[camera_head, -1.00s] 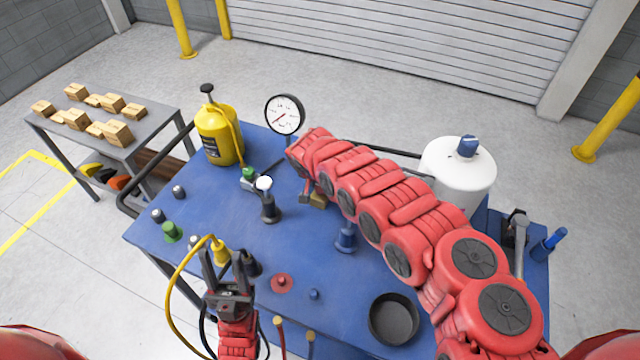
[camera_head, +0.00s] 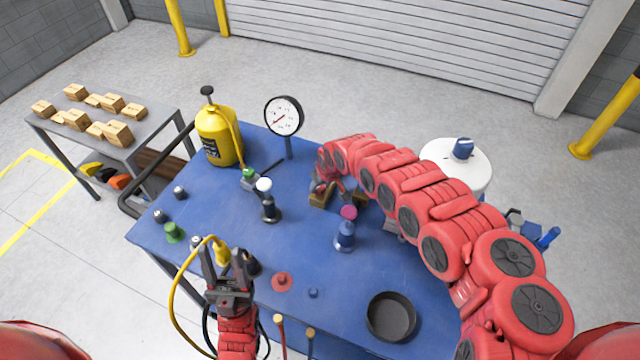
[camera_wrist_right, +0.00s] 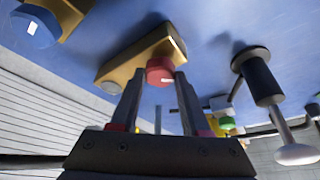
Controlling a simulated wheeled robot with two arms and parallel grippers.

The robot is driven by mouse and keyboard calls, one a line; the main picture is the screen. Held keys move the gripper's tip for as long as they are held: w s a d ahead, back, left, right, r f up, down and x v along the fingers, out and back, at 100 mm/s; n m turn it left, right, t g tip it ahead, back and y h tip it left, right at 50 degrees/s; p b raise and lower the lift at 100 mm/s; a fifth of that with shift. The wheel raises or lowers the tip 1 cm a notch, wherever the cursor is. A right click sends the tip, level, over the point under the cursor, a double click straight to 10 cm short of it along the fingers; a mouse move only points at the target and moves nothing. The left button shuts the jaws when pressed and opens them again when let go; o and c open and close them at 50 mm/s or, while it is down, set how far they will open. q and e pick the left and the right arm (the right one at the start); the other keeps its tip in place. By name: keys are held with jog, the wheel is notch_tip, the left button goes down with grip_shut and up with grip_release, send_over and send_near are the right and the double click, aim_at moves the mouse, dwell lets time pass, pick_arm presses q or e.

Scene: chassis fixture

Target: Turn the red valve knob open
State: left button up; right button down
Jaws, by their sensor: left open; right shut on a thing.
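The red valve knob (camera_wrist_right: 160,69) sits on a brass valve body (camera_wrist_right: 146,50) in the right wrist view. My right gripper (camera_wrist_right: 157,82) is shut on the knob, one fingertip on each side. In the head view the brass body (camera_head: 319,200) shows at the middle of the blue bench, with my right gripper (camera_head: 323,186) reaching down over it. My arm hides part of it, so the knob's angle is unclear there.
A blue-knobbed valve (camera_wrist_right: 33,28) stands beside the red one. Close by are a white-topped post (camera_head: 268,205) and a pink-topped blue post (camera_head: 345,235). A gauge (camera_head: 283,116) and yellow canister (camera_head: 219,137) stand behind. A black dish (camera_head: 391,318) lies at the front right.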

jog(key=shift+f+n+y+b, duration=0.3)
jog(key=shift+n+b, duration=0.1)
jog(key=shift+n, duration=0.1)
jog(key=n+g+b, duration=0.1)
jog(key=n+b, duration=0.2)
jog(key=b, duration=0.4)
jog(key=n+g+y+b, duration=0.1)
jog(key=n+b, duration=0.2)
jog(key=b, duration=0.4)
jog(key=shift+w+d+n+y, duration=0.1)
jog(key=shift+n+y, duration=0.2)
jog(key=shift+r+n+b, duration=0.25)
jog(key=shift+n+b, duration=0.05)
jog(key=shift+b, duration=0.4)
jog(key=shift+c, duration=1.9)
grip_release()
jog(key=shift+r, duration=0.1)
jog(key=p+v, duration=0.3)
jog(key=v, duration=1.4)
jog(key=shift+w+r+p, duration=0.2)
jog(key=shift+w+p, duration=0.05)
jog(key=shift+p, duration=0.15)
